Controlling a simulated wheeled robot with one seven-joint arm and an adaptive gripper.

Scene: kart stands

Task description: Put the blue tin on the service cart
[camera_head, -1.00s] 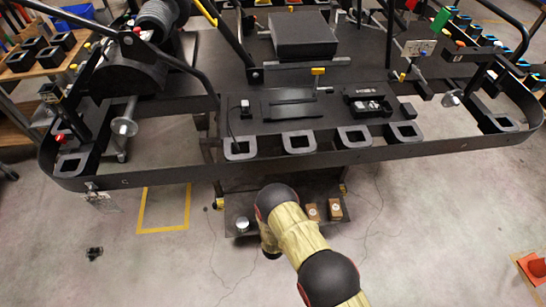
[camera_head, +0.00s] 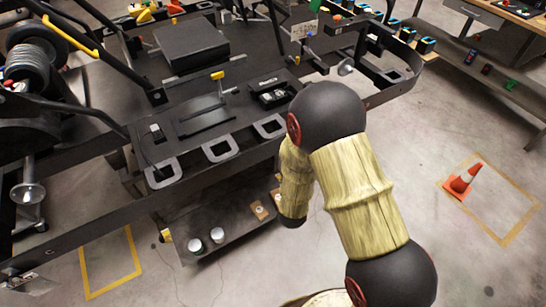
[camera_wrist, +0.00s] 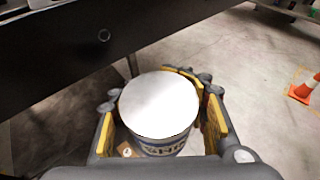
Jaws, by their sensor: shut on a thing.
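A tin (camera_wrist: 158,108) with a plain white lid and blue lettering on its pale side is between the yellow-padded fingers of my gripper (camera_wrist: 160,118) in the wrist view. The gripper is shut on it, and the tin looks upright. In the head view my arm hides the gripper and the held tin. A low dark shelf (camera_head: 225,258) under the kart stand, with yellow corners, bears two pale-topped tins (camera_head: 206,240) and two small brown boxes (camera_head: 268,204). I cannot tell whether this is the service cart.
The black kart frame (camera_head: 215,165) overhangs the shelf; its dark edge (camera_wrist: 100,40) is close to the held tin in the wrist view. A workbench (camera_head: 490,70) stands at the far right. Floor between is clear.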

